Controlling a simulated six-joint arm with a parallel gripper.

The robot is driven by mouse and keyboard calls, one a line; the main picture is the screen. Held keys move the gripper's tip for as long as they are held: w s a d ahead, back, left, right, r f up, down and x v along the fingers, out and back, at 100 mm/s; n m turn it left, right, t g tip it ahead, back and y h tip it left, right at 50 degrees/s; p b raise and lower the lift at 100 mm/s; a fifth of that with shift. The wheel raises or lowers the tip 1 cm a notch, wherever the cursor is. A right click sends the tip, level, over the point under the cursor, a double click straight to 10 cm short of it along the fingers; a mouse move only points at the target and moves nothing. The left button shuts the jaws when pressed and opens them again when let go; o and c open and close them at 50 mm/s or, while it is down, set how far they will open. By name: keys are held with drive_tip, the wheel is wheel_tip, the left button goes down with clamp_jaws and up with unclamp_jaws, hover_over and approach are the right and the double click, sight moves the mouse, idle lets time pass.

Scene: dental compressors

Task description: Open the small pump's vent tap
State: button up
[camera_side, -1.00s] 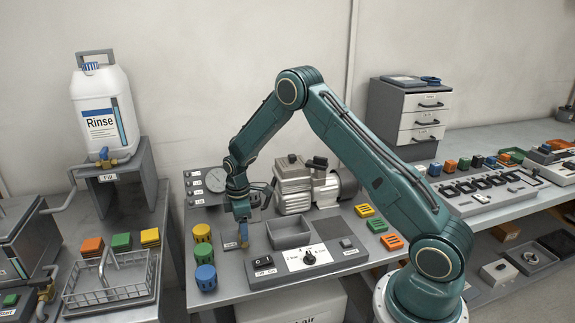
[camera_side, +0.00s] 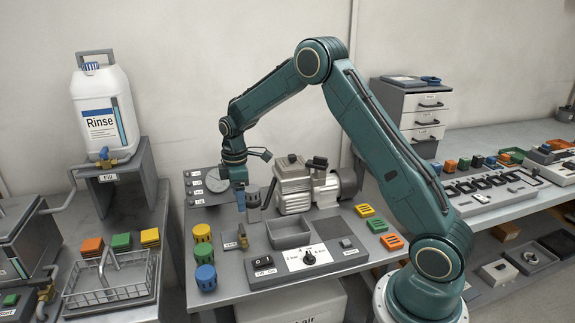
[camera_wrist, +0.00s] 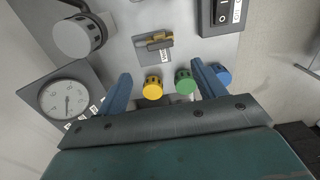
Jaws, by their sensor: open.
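A small brass tap (camera_side: 243,237) stands on a grey plate on the bench, left of the grey tray. It also shows in the wrist view (camera_wrist: 155,38), top centre, as a brass piece with a darker bar beside it; I cannot tell its lever's setting for sure. My gripper (camera_side: 241,203) hangs above the bench, behind and above the tap and apart from it. In the wrist view my gripper (camera_wrist: 163,86) has its two blue fingers spread with nothing held between them. A grey pump with a motor (camera_side: 300,186) stands to the right of my gripper.
Yellow (camera_side: 202,233), green (camera_side: 204,253) and blue (camera_side: 206,277) cylinders line the bench's left edge. A panel with a dial and rocker switch (camera_side: 264,262) is in front. A round gauge (camera_wrist: 68,99) and a grey round part (camera_wrist: 73,37) show at left in the wrist view.

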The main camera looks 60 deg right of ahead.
wheel_tip(320, 180, up, 3)
drive_tip(key=shift+r, duration=0.1)
idle(0.5)
drive_tip(key=s+a+r+m+t, duration=0.1)
drive_tip(key=s+a+r+m, duration=0.1)
drive_tip(key=s+a+r, duration=0.4)
drive_tip(key=s+a+r+m+t, duration=0.2)
drive_tip(key=s+r, duration=0.6)
drive_tip(key=r, duration=0.2)
drive_tip(key=s+a+m+t, duration=0.1)
drive_tip(key=s+a+m, duration=0.1)
drive_tip(key=s, duration=0.7)
drive_tip(key=s+a+r+m+t, duration=0.1)
drive_tip(key=s+a+m, duration=0.1)
drive_tip(key=s, duration=0.7)
drive_tip(key=shift+s+r+m+t, duration=0.2)
drive_tip(key=shift+m+t, duration=0.1)
drive_tip(key=shift+m, duration=0.3)
